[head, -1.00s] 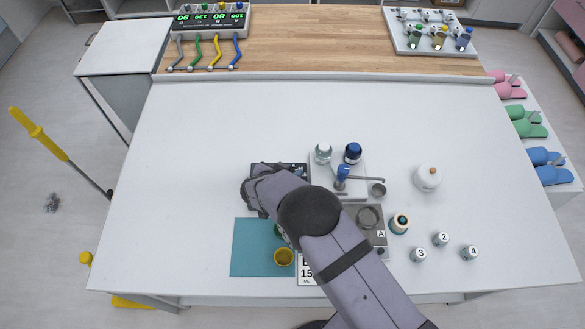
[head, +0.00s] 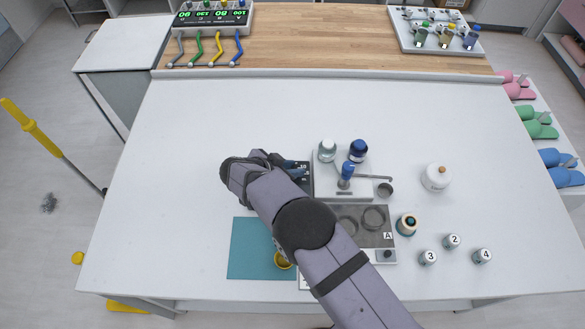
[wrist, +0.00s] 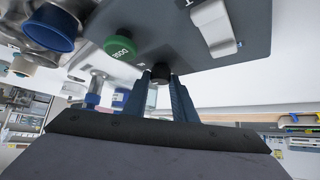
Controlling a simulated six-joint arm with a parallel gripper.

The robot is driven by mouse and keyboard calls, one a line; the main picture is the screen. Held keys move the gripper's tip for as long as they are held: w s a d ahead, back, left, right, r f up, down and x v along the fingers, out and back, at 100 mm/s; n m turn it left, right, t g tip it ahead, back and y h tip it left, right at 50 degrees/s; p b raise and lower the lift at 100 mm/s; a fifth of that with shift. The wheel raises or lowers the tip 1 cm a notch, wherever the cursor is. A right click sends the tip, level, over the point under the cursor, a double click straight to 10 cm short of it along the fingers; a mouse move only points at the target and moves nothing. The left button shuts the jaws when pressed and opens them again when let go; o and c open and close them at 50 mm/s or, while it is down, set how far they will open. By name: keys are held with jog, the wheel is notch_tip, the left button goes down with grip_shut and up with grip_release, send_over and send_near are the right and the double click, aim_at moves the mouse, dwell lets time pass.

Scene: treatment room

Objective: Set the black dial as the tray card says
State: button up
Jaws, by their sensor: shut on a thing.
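The black dial (wrist: 160,74) is a small dark knob on the face of a dark grey panel (wrist: 185,50) in the wrist view. My gripper (wrist: 162,82) has its two blue fingers on either side of the dial, shut on it. The dial's pointer and scale cannot be read. In the head view the panel (head: 303,166) shows only in part beside my gripper (head: 292,168), and the dial is hidden. The tray card (head: 306,284) is a white sliver behind my arm; its writing is covered.
On the panel are a green DOSE knob (wrist: 119,48) and a pale lever (wrist: 212,24). A teal mat (head: 248,250) lies in front. The table's left side is clear.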

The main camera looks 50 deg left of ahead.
jog(key=o, duration=1)
jog(key=shift+w, duration=0.1)
jog(key=shift+o, duration=0.2)
jog(key=shift+b+v, duration=1.35)
jog(key=shift+v, duration=2.4)
